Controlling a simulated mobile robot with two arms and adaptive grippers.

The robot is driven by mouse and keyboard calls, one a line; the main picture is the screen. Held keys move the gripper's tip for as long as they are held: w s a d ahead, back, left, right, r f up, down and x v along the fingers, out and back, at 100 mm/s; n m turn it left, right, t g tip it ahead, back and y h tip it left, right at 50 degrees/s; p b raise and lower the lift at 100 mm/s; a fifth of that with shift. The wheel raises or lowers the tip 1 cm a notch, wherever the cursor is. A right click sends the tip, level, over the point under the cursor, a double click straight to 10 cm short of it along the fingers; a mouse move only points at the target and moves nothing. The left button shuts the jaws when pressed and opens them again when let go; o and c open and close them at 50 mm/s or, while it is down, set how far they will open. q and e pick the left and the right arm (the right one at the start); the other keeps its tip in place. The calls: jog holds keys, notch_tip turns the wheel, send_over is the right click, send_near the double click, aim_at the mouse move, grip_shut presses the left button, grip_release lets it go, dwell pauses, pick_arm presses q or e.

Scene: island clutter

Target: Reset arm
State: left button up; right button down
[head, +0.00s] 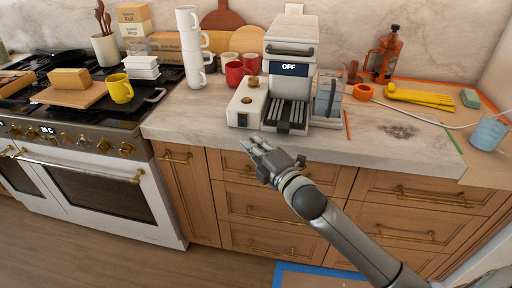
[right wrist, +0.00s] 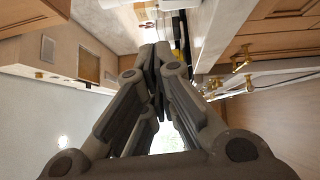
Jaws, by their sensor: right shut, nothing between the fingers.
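My right gripper (head: 255,146) is shut and empty in the head view. It hangs in front of the counter's front edge, just below and before the coffee machine (head: 290,62). In the right wrist view its fingers (right wrist: 157,75) meet, with nothing between them. My right arm comes in from the bottom right of the head view. My left gripper does not show.
The counter (head: 190,115) holds a white mug stack (head: 196,75), red mugs (head: 235,73), a grey container (head: 327,97), yellow utensils (head: 420,97) and a blue cup (head: 488,132). The stove (head: 75,110) stands left. Drawers (head: 270,205) front the counter. Floor at lower left is clear.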

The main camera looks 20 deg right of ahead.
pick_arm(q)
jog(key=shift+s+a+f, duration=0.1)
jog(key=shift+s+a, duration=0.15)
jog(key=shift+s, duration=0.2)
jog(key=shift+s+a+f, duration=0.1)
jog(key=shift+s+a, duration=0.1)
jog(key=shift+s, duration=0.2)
